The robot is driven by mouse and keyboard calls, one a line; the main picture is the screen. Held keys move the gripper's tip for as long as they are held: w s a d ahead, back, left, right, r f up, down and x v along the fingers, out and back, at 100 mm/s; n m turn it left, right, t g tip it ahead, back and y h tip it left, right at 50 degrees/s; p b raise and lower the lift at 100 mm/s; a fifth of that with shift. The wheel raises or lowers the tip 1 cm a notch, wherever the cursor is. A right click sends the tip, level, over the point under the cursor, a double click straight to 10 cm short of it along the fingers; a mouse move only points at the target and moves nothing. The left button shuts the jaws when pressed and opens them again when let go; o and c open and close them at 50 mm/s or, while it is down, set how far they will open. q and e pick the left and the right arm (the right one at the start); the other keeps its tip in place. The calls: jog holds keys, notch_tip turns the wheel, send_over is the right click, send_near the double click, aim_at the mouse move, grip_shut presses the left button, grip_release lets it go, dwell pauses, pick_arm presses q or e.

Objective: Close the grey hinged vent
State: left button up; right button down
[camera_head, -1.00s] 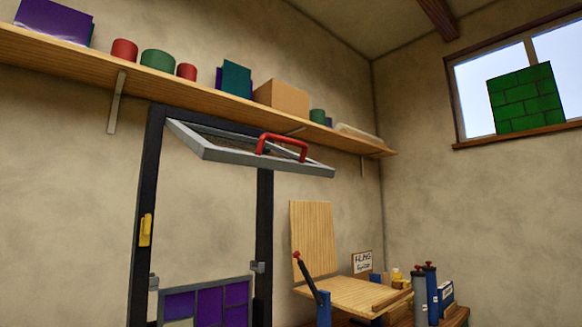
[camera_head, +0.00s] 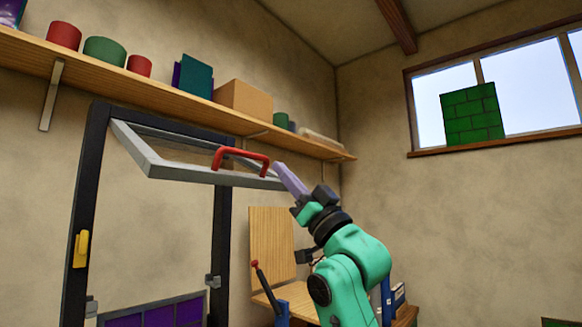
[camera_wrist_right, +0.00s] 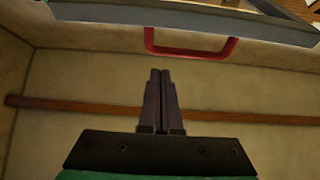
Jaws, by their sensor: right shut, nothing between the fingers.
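The grey hinged vent (camera_head: 190,174) is tilted open at the top of a black frame (camera_head: 85,200), its near edge swung out toward me. A red handle (camera_head: 241,153) is on the vent's near edge. My right gripper (camera_head: 279,168) is shut and empty, at the vent's right end and to the right of the handle in the head view. In the right wrist view, the shut fingers (camera_wrist_right: 161,75) point toward the red handle (camera_wrist_right: 190,54) and the grey vent edge (camera_wrist_right: 200,18); I cannot tell whether they touch. My left gripper is not in view.
A wooden shelf (camera_head: 150,92) with tins, books and a box runs along the wall just above the vent. A yellow catch (camera_head: 81,249) is on the frame's left post.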

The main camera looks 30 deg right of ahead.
aim_at(266, 179)
jog(key=s+r+p+x, duration=0.1)
jog(key=p+x, duration=0.2)
jog(key=x, duration=0.2)
pick_arm(q)
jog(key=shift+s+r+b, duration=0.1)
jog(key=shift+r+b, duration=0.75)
jog(key=shift+b, duration=0.6)
pick_arm(e)
jog(key=shift+w+a+f, duration=0.1)
jog(key=shift+w+f, duration=0.25)
jog(key=shift+f, duration=0.5)
jog(key=shift+w+a+f, duration=0.1)
jog(key=shift+w+f, duration=0.25)
jog(key=shift+f, duration=0.5)
jog(key=shift+w+a+f, duration=0.1)
jog(key=shift+w+f, duration=0.25)
jog(key=shift+f, duration=0.5)
